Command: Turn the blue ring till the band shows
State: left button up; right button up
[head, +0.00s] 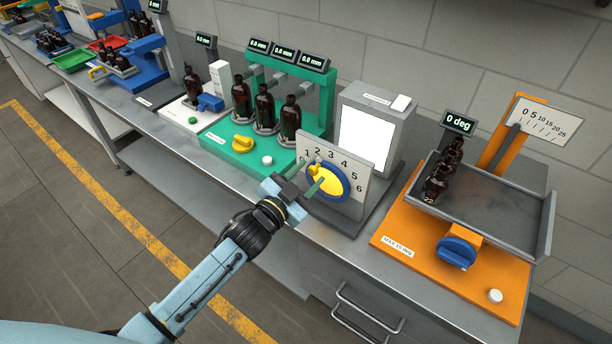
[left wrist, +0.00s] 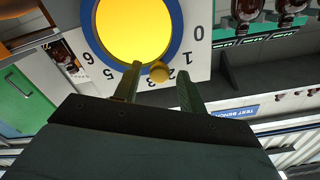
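The blue ring (head: 344,181) surrounds a yellow disc (head: 328,184) on a pale panel (head: 361,159) numbered along its edge. A small yellow knob (head: 313,169) sits on the ring, near the 2 in the left wrist view (left wrist: 159,73). The disc is plain yellow there, and I see no band on it. Whether the left finger touches the knob I cannot tell. My right gripper is not in view.
Behind the panel stands a grey box with a lit white screen (head: 364,139). A green stand (head: 222,138) with several amber bottles is to the left. An orange tilting station (head: 405,237) with a grey tray (head: 505,206) is to the right.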

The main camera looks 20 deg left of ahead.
pick_arm(q)
jog(key=shift+s, duration=0.15)
jog(key=b+v, duration=0.1)
jog(key=v, duration=1.2)
dwell(0.3)
jog(key=s+a+f+n+g+y+b, duration=0.1)
jog(key=s+a+f+g+y+b, duration=0.15)
jog(key=f, duration=0.95)
jog(key=s+a+f+n+g+y+b, duration=0.15)
jog(key=s+f, duration=0.25)
jog(key=f, duration=0.9)
jog(key=s+a+f+n+g+y+b, duration=0.1)
jog(key=s+a+f+n+g+b, duration=0.15)
jog(key=f, duration=0.95)
jog(key=s+f+g+b, duration=0.2)
jog(key=s+f+g, duration=0.2)
jog(key=s+f, duration=0.6)
jog(key=s+f+n+g+y+b, duration=0.1)
jog(key=s+f+g+b, duration=0.2)
jog(key=s+f, duration=0.7)
jog(key=s+g, duration=0.2)
jog(key=s, duration=0.5)
jog(key=shift+s+f+n, duration=0.2)
jog(key=shift+f+n, duration=0.05)
jog(key=shift+n, duration=0.05)
